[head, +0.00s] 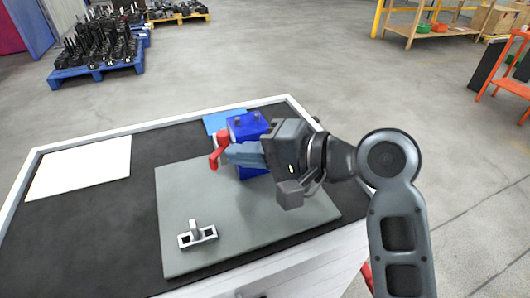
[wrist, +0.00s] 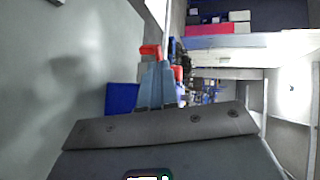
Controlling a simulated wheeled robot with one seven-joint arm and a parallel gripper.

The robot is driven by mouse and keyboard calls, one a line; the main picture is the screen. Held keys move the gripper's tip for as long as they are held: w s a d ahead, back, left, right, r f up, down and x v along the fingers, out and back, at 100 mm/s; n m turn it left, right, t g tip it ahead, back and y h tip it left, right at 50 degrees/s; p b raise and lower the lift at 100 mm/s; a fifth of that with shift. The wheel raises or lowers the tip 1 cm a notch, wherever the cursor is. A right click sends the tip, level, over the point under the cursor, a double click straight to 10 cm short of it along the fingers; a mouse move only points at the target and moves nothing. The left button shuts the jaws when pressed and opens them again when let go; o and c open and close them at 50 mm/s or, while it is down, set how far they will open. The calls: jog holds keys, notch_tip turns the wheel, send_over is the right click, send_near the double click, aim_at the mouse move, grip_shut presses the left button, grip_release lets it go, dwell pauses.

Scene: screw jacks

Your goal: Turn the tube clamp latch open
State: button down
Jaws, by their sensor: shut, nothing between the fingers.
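The tube clamp is a blue block (head: 247,127) on the grey plate, with a red latch (head: 218,150) on its left side. My gripper (head: 230,153) reaches in from the right, its blue-grey fingers lying across the front of the block and ending at the latch. In the wrist view the fingers (wrist: 158,66) are closed together, with red latch parts (wrist: 150,50) at and just beyond their tips. Part of the blue block (wrist: 122,98) shows left of the fingers. I cannot tell whether the tips touch the latch. My gripper hides part of the block.
A small light-grey bracket (head: 198,237) stands on the front of the grey plate (head: 255,226). A blue sheet (head: 216,121) lies behind the clamp. A white sheet (head: 82,167) lies on the left of the black tabletop. The plate's left side is clear.

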jog(key=shift+w+a+f, duration=0.15)
jog(key=shift+w+a, duration=0.1)
jog(key=shift+a, duration=0.25)
jog(key=shift+s+a+m+t+h+p, duration=0.25)
jog(key=shift+m+t+h+p, duration=0.25)
jog(key=shift+m+t+p, duration=0.45)
jog(key=shift+a+n+g+p, duration=0.25)
jog(key=shift+a+p, duration=0.25)
jog(key=shift+p, duration=1.05)
jog(key=shift+s+a+p, duration=0.1)
jog(key=shift+a+p, duration=0.15)
jog(key=shift+p, duration=0.3)
jog(key=shift+a+p, duration=0.6)
jog(key=shift+p, duration=0.5)
jog(key=shift+a, duration=0.2)
jog(key=shift+p, duration=0.3)
